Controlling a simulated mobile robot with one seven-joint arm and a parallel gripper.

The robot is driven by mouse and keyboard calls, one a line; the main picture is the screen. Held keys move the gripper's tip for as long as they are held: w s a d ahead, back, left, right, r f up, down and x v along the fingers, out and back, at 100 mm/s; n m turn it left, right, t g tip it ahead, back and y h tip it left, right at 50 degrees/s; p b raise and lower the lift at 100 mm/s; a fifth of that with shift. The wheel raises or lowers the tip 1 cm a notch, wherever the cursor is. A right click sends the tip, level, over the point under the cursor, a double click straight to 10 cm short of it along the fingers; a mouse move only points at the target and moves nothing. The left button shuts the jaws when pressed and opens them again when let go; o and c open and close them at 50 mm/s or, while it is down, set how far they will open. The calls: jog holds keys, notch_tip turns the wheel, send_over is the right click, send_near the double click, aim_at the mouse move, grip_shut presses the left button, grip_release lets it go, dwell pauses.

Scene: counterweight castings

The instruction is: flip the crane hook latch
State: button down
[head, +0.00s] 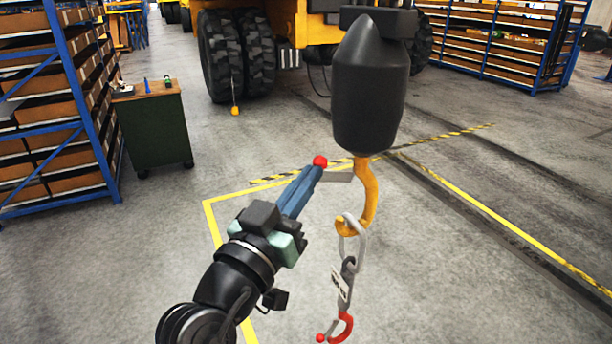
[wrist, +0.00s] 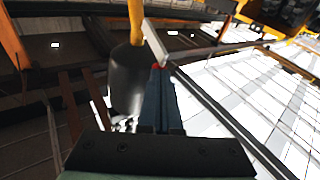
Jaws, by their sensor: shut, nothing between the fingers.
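The orange-yellow crane hook (head: 371,190) hangs under a dark hook block (head: 370,90), its mouth facing left. The grey latch (head: 338,177) sticks out leftward, roughly level, above the hook tip. A red ball (head: 320,161) shows at the latch's outer end, right at the fingertips; I cannot tell which it belongs to. My gripper (head: 317,170) is shut and empty, its blue fingers reaching up from the lower left, touching or very near the latch. In the wrist view, the hook (wrist: 135,20), latch (wrist: 154,42) and block (wrist: 128,85) show beyond my gripper (wrist: 158,72).
A grey link (head: 362,245) hangs in the hook bowl, with a tag and a red lower hook (head: 345,325) below. A green cabinet (head: 155,130) and blue shelving (head: 85,100) stand at left. A large-wheeled vehicle (head: 220,50) stands behind. The floor around is open.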

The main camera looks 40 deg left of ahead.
jog(key=shift+w+d+r+m+g+h+p, duration=0.15)
jog(key=shift+w+r+m+g+p, duration=0.1)
jog(key=shift+r+p, duration=0.2)
jog(key=shift+w+r+m+g+h+p, duration=0.15)
jog(key=shift+r+g+p, duration=0.15)
jog(key=shift+r, duration=0.25)
jog(key=shift+f, duration=0.1)
